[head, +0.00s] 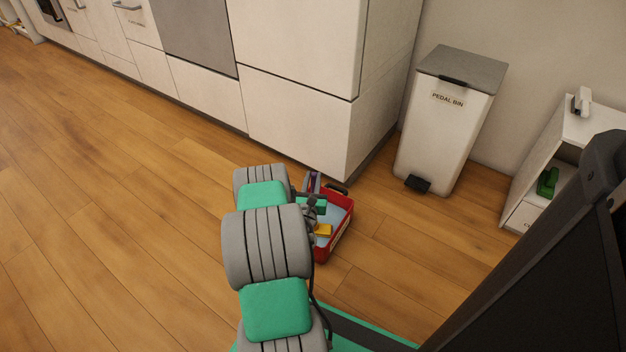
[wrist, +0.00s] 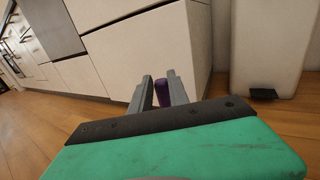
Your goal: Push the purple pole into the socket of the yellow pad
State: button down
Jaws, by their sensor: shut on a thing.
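My gripper (wrist: 160,92) is shut on the purple pole (wrist: 162,94), whose end shows between the two grey fingers in the wrist view. The yellow pad (head: 323,230) lies inside the tray, right of my arm. My gripper and wrist are partly hidden behind my green and grey arm links. The pad's socket is too small to make out, and the pad is not seen in the wrist view.
The red tray (head: 340,236) with a pale blue inside stands on the wooden floor. White cabinets (head: 297,120) rise close behind it. A pedal bin (head: 445,130) stands to the right, and a white shelf unit (head: 535,165) beyond it. The floor at left is clear.

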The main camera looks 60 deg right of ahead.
jog(key=shift+f, duration=0.2)
jog(key=c, duration=1.2)
grip_release()
jog(key=shift+o, duration=0.2)
jog(key=shift+s+a+b, duration=0.1)
jog(key=shift+a+b, duration=0.2)
jog(key=b+v, duration=0.1)
jog(key=v, duration=0.3)
jog(key=shift+s+a+b, duration=0.1)
jog(key=shift+a+b, duration=0.1)
jog(key=shift+b, duration=0.15)
